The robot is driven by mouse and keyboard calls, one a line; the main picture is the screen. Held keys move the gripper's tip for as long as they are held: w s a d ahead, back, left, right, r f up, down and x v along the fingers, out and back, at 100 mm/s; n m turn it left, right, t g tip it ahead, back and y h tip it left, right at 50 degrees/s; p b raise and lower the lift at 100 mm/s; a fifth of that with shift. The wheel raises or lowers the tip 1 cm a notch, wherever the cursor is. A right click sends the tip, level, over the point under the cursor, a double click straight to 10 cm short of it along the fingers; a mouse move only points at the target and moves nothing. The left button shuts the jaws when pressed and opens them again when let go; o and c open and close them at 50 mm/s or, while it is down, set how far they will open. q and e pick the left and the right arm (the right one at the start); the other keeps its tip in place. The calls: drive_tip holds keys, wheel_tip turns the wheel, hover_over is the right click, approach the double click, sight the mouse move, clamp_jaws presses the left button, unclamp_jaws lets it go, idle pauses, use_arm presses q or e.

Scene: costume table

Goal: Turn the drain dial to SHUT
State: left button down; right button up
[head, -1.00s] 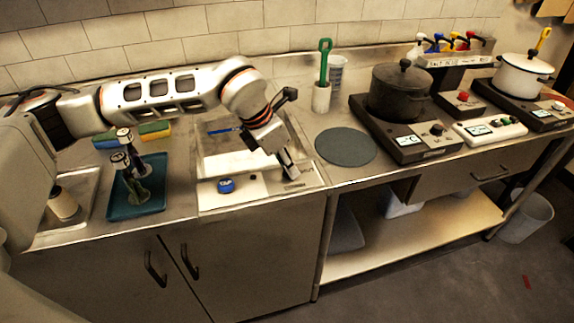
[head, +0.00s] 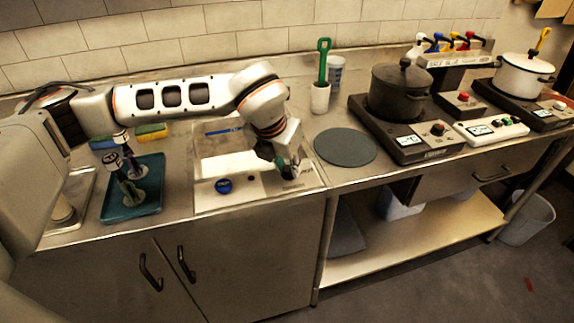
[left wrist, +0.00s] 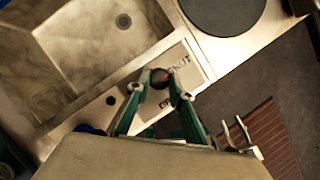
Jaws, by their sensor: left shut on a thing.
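The drain dial (left wrist: 160,79) is a small dark round knob with a reddish mark on its top, in the left wrist view. It sits on a pale label plate (left wrist: 186,66) at the sink's front edge, with lettering that reads SHUT on one side. My left gripper (left wrist: 161,77) has its green-and-grey fingers on both sides of the dial, shut on it. In the head view my left gripper (head: 288,168) reaches down to the sink's front right corner and hides the dial. The dial's exact pointing direction is hard to tell. My right gripper is not in view.
The sink basin (head: 222,140) lies behind the dial, with a blue round piece (head: 224,186) on its front ledge. A teal tray (head: 150,203) with upright tools stands left. A dark round mat (head: 345,146) and a hotplate with a black pot (head: 399,91) stand right.

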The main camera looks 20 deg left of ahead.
use_arm(q)
drive_tip(key=shift+r, duration=0.1)
drive_tip(key=c, duration=1.8)
unclamp_jaws()
drive_tip(key=v, duration=1.2)
